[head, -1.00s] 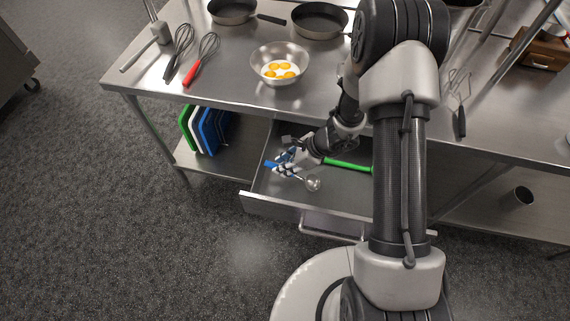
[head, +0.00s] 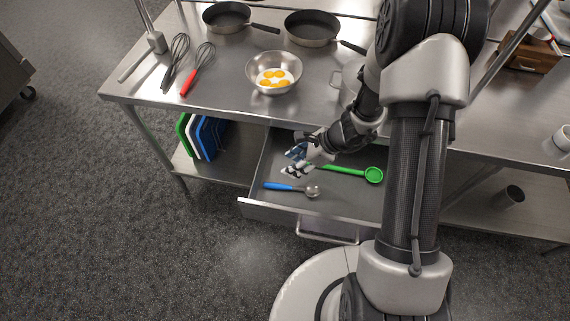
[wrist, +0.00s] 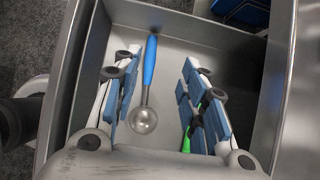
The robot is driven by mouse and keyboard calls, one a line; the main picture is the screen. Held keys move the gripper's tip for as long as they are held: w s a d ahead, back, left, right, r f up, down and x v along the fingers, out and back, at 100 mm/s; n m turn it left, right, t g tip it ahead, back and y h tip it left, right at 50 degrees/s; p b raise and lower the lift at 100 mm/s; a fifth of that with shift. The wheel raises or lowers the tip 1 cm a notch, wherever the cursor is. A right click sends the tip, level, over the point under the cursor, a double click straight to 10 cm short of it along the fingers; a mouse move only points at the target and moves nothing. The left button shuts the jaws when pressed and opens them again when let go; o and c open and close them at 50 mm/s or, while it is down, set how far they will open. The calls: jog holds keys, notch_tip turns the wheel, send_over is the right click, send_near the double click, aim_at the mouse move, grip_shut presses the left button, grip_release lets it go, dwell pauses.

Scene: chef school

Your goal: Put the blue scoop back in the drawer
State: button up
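The blue scoop (head: 290,187), with a blue handle and a round metal bowl, lies on the floor of the open drawer (head: 345,204) near its front left. In the wrist view the scoop (wrist: 148,78) lies between the lines of my two fingers, nearer the left one, its bowl toward me. My gripper (head: 292,162) is open and empty above the drawer, a little behind the scoop. In the wrist view its blue-padded fingers (wrist: 157,92) are spread wide apart. A green scoop (head: 373,175) lies farther right in the drawer, its handle partly hidden by my gripper.
The steel table (head: 210,85) above carries a bowl with eggs (head: 273,73), two pans (head: 312,27) and two whisks (head: 200,62). Coloured cutting boards (head: 203,137) stand on the lower shelf left of the drawer.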

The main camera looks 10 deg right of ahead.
jog(key=s+r+n+h+p, duration=0.1)
jog(key=s+r+n, duration=0.3)
jog(key=r, duration=0.7)
jog(key=s+r+n, duration=0.3)
jog(key=r+n, duration=0.3)
jog(key=r, duration=0.5)
jog(key=s+d+r+n+t+h, duration=0.1)
jog(key=s+d+r+n+h, duration=0.1)
jog(key=s+r+n, duration=0.3)
jog(key=s+d+r+n+t+h, duration=0.1)
jog(key=s+d+r+n+h, duration=0.2)
jog(key=s+r+n, duration=0.3)
jog(key=s+d, duration=0.1)
jog(key=s, duration=0.2)
jog(key=shift+n, duration=0.3)
jog(key=shift+s, duration=0.1)
